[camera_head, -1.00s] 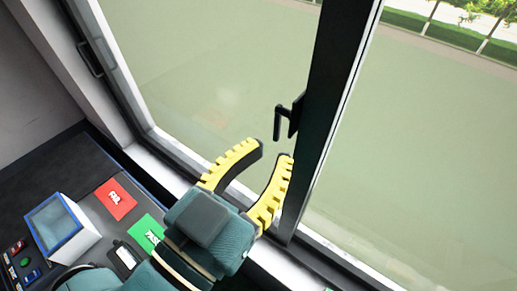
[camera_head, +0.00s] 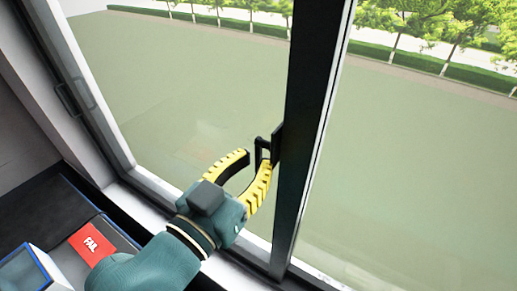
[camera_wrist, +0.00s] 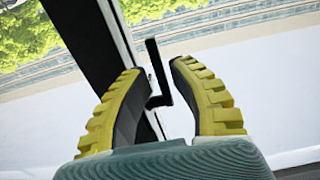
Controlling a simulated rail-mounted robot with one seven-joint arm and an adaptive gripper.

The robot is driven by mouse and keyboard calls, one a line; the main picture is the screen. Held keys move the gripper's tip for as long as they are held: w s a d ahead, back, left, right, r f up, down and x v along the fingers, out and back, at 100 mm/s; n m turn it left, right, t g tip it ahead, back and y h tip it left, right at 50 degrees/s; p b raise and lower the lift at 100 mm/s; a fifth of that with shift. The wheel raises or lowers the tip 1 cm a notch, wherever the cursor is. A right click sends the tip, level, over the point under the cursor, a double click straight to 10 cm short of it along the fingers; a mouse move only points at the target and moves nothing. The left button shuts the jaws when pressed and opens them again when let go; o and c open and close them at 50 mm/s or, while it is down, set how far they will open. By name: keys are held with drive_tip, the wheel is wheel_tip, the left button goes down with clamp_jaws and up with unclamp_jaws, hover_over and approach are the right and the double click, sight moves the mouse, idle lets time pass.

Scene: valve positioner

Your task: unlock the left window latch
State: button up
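The window latch is a small black handle (camera_head: 262,150) on the dark vertical window post (camera_head: 305,110), a little right of the middle in the head view. My gripper (camera_head: 258,160) is open, with its two yellow-and-black fingers at the latch. In the wrist view the latch lever (camera_wrist: 159,72) shows between the two spread fingers of my gripper (camera_wrist: 154,68), with a gap on each side of its upper part. The lower end of the latch lies close to the left finger; I cannot tell whether they touch. The right finger hides part of the latch in the head view.
Another black handle (camera_head: 72,97) is on the window frame at the far left. Below left are a red FAIL pad (camera_head: 91,243) and a blue-edged white box (camera_head: 35,270) on the desk. Large glass panes flank the post.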

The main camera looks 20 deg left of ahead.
drive_tip(key=shift+w+d, duration=0.1)
drive_tip(key=shift+w, duration=0.9)
clamp_jaws()
